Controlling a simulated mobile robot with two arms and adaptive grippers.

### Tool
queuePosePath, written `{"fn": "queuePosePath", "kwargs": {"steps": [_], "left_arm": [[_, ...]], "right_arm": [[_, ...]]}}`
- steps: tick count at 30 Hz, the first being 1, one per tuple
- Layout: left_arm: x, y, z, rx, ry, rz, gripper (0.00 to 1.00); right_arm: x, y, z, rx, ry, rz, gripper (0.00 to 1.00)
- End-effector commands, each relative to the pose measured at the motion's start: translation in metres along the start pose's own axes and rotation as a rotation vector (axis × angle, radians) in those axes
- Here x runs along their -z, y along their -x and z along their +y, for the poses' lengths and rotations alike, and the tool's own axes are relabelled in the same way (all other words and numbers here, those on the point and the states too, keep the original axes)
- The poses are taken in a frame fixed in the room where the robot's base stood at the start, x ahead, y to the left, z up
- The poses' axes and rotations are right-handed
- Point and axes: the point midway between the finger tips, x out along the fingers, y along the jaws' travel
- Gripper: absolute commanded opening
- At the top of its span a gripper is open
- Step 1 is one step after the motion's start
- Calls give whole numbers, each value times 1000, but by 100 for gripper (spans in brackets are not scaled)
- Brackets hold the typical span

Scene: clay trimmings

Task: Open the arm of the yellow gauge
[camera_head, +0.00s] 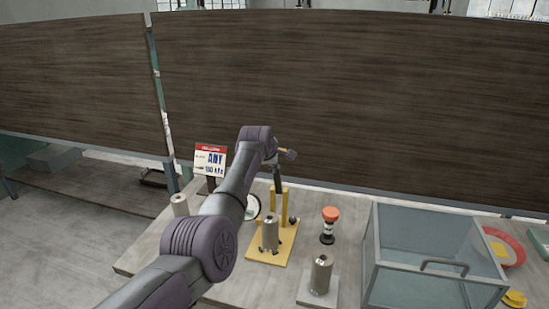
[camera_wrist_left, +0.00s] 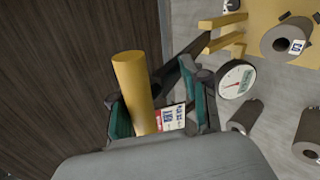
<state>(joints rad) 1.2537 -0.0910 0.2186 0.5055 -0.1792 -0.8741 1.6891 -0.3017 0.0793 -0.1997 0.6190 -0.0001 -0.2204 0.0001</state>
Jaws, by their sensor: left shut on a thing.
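The yellow gauge stands on the table, with a yellow base plate (camera_head: 258,256) and upright yellow posts (camera_head: 285,205). A grey metal cylinder (camera_head: 270,235) stands on the plate, and a round white dial (camera_wrist_left: 236,79) is beside the posts. A dark arm (camera_head: 277,181) rises steeply above the posts. My left gripper (camera_head: 276,158) is high above the base, at the upper end of this arm. In the left wrist view a yellow grip (camera_wrist_left: 132,90) lies between its fingers, and the gripper is shut on it. My own arm hides part of the gauge's left side. My right gripper is not in view.
A red-topped tool (camera_head: 329,222) and a metal cylinder (camera_head: 321,272) on a grey plate stand right of the gauge. A clear lidded box (camera_head: 425,245) is further right, before a red plate (camera_head: 512,246). A sign card (camera_head: 210,161) stands behind my arm.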

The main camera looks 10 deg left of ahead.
Motion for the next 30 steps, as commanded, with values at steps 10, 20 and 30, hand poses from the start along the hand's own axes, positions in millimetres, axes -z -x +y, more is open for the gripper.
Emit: {"fn": "queuePosePath", "kwargs": {"steps": [10, 20, 30], "left_arm": [[0, 2, 7, -21, 4, -1, 37], [0, 13, 6, -20, 3, -1, 37], [-1, 57, 6, -21, 4, -3, 37]], "right_arm": [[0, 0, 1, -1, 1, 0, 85], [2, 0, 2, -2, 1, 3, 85], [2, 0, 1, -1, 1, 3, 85]]}}
